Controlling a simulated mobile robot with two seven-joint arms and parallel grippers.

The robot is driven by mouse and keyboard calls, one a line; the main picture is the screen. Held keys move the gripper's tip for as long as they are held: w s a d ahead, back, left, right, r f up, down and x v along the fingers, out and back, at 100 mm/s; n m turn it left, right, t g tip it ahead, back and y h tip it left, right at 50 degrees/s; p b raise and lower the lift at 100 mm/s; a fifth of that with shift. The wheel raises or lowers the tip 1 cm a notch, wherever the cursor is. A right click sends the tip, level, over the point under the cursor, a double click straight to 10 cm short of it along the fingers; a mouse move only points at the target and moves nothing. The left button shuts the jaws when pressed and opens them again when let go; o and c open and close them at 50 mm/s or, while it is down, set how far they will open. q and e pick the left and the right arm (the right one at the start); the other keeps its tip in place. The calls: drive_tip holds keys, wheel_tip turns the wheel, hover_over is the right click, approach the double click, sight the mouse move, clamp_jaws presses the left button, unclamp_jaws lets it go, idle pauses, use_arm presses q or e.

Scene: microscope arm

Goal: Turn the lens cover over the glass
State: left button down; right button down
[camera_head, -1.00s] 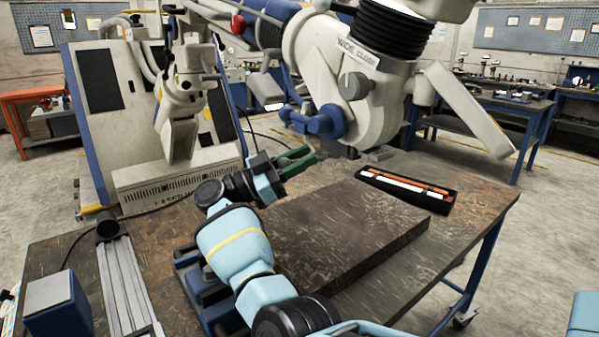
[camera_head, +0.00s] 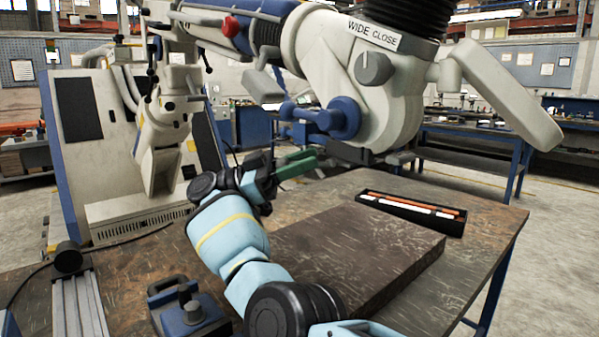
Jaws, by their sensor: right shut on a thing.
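The white microscope head (camera_head: 358,88) hangs over the table, with a dial marked WIDE and CLOSE. The lens cover (camera_head: 362,155) appears as a dark flat piece under the head, seen nearly edge-on. The glass is hidden from this angle. My right arm reaches up from the bottom of the picture. Its green-fingered right gripper (camera_head: 308,162) is beside the near left edge of the underside, shut on what appears to be the edge of the lens cover. The exact contact is small and dark. My left gripper is not in view.
A thick dark slab (camera_head: 350,250) lies on the worn table (camera_head: 485,215). A black tray (camera_head: 413,213) with orange and white sticks sits behind it. Blue fixture (camera_head: 188,310) and metal rail (camera_head: 78,300) stand at front left. A blue knob (camera_head: 340,118) hangs just above the gripper.

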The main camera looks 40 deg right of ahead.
idle(0.4)
drive_tip(key=c, duration=1.2)
unclamp_jaws()
